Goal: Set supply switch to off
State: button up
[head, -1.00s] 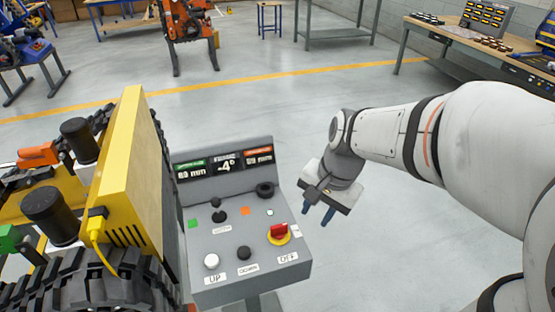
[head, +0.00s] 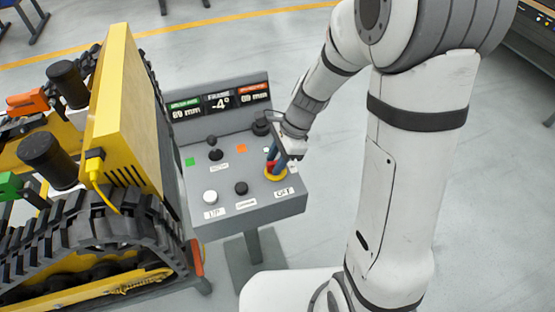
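The supply switch (head: 270,170) is a red knob on a yellow round base, at the right front of the grey sloped control panel (head: 235,218). An OFF label (head: 284,192) sits just below it. My gripper (head: 271,163) is down at the switch, with its blue fingers at the red knob. The fingers and gripper body hide most of the knob. I cannot tell whether the fingers are closed on it, nor which way the knob points.
The panel also carries a white button (head: 210,197), a black button (head: 241,188), a small joystick (head: 215,153) and a black knob (head: 261,127) near the gripper. A display (head: 219,103) stands at its back. A yellow tracked carrier (head: 120,110) stands close on the left.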

jog(key=shift+a+f, duration=0.15)
jog(key=shift+f, duration=0.2)
jog(key=shift+c, duration=0.4)
grip_shut()
